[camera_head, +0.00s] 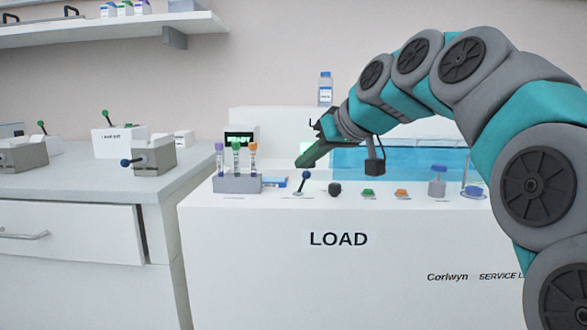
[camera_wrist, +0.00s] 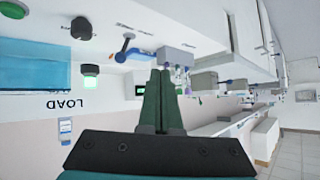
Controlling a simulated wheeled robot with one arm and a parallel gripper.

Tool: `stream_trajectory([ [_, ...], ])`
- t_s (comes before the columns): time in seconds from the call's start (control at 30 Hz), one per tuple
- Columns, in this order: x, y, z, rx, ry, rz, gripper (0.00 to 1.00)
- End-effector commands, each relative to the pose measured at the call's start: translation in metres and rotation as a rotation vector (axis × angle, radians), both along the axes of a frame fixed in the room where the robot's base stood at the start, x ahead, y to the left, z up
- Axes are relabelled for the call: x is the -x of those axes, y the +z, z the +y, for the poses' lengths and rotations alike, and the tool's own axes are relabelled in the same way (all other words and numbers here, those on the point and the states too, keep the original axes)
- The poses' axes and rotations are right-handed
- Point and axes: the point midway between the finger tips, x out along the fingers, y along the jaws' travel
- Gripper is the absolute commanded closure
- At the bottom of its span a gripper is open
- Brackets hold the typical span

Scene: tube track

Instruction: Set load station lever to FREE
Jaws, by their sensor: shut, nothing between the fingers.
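The load station (camera_head: 337,285) is a white cabinet marked LOAD. Its lever (camera_head: 305,177) has a dark blue ball knob on a thin stem and leans slightly right of upright. The marks at its base are too small to read. A blue lever-like part (camera_wrist: 127,43) shows above my fingers in the wrist view. My gripper (camera_head: 301,163) has green fingers, shut and empty, pointing down-left just above the knob. I cannot tell whether they touch it. The closed fingers (camera_wrist: 160,73) also show in the wrist view.
A rack of capped tubes (camera_head: 237,183) stands left of the lever. A black knob (camera_head: 335,189), a green button (camera_head: 368,193) and an orange button (camera_head: 401,194) lie to its right. A blue-tinted clear panel (camera_head: 420,162) stands behind. Another blue-knobbed lever box (camera_head: 155,158) is on the left counter.

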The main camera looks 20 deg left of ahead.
Motion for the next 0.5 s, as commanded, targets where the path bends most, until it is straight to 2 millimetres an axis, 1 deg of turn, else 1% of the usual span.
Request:
stream_trajectory([
  [0.03,0.005,0.007,-0.008,0.0,-0.001,-0.001,1.0],
  [0.1,0.009,0.012,-0.015,0.0,-0.001,0.001,1.0],
  [0.2,0.012,0.016,-0.02,0.0,-0.001,0.001,1.0],
  [0.5,0.014,0.017,-0.022,0.001,0.0,0.002,1.0],
])
